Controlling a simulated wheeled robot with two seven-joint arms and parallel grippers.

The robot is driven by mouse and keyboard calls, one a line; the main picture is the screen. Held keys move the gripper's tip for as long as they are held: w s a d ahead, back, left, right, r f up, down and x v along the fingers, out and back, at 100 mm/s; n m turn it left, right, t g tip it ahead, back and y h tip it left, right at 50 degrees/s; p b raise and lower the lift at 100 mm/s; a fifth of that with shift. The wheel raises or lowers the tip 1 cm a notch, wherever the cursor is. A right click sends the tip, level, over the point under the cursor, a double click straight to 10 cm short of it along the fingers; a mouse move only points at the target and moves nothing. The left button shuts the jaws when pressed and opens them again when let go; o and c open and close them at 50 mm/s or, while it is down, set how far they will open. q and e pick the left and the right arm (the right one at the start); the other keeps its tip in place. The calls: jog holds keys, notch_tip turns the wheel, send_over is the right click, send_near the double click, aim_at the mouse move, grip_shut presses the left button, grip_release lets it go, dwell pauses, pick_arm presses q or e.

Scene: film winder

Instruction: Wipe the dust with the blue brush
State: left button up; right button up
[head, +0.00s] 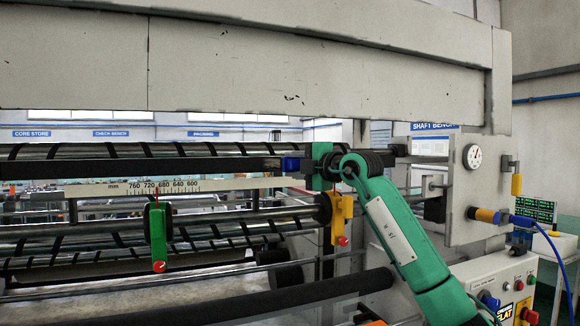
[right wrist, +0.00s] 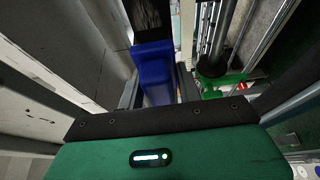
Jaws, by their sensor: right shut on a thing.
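My right gripper (head: 305,165) reaches in from the right on its green arm and is shut on the blue brush (head: 290,163). It holds the brush close to the dark striped upper roller (head: 100,151); I cannot tell whether they touch. In the right wrist view the blue handle (right wrist: 155,75) sits between the fingers of the right gripper (right wrist: 156,85). Dark bristles (right wrist: 147,16) point away from the palm. No dust can be made out for certain. My left gripper is not in view.
A wide pale beam (head: 250,60) crosses above the rollers. A millimetre scale (head: 160,188) runs below the upper roller, with a green block (head: 157,235) and a yellow block (head: 341,212) hanging nearby. A gauge panel (head: 480,190) and a control box (head: 510,285) stand at the right.

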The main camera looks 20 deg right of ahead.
jog(key=shift+d, duration=3.3)
jog(key=shift+a+b, duration=0.9)
jog(key=shift+a, duration=2.75)
jog(key=shift+a+f+b, duration=0.15)
jog(key=shift+a+b, duration=0.35)
jog(key=shift+a, duration=1.3)
jog(key=shift+s+a+b, duration=0.1)
jog(key=shift+a+b, duration=0.6)
jog(key=shift+a, duration=0.95)
jog(key=shift+d, duration=0.1)
